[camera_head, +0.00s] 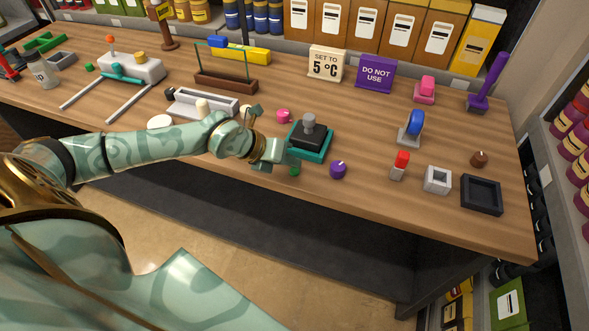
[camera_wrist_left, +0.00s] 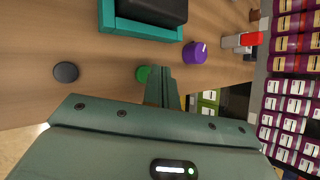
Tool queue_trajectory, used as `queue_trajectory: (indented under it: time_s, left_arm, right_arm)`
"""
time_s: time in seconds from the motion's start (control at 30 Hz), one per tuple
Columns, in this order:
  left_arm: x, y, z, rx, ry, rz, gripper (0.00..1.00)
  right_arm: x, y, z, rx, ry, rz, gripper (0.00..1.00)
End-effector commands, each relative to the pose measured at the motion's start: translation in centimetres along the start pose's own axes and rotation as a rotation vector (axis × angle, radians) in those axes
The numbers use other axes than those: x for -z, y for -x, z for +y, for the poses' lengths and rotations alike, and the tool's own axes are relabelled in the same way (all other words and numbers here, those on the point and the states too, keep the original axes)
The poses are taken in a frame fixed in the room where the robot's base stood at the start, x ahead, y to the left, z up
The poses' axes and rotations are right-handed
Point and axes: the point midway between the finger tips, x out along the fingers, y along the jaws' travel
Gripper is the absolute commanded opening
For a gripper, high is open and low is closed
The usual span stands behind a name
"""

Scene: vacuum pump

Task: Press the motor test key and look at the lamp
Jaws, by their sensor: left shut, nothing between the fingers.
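A pump-like unit (camera_head: 310,148) with a teal base, black block and grey knob stands on the bench; its teal edge and black body also show in the wrist view (camera_wrist_left: 150,28). A small round green piece (camera_head: 294,171) lies in front of it. In the wrist view the green piece (camera_wrist_left: 141,74) is partly hidden by my fingers, and a dark round disc (camera_wrist_left: 65,72) lies to its left. I cannot tell which is the test key or lamp. My left gripper (camera_head: 289,158) is shut and empty beside the green piece; contact is unclear. My right gripper is out of view.
A purple knob-like piece (camera_head: 338,170) stands just right of the pump unit. Further right are a red-topped piece (camera_head: 400,166), a grey block (camera_head: 437,180) and a black tray (camera_head: 481,208). A "DO NOT USE" sign (camera_head: 376,75) stands behind. The bench's front edge is close.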

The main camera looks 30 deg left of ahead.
Motion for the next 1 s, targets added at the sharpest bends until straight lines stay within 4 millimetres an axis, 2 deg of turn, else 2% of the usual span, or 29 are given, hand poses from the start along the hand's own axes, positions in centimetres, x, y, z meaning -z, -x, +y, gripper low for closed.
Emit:
queue_trajectory:
  time_s: [1.0]
  left_arm:
    - [0.51, -0.68, 0.48, 0.0, 0.0, 0.0, 0.0]
  right_arm:
    - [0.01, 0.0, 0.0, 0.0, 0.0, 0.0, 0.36]
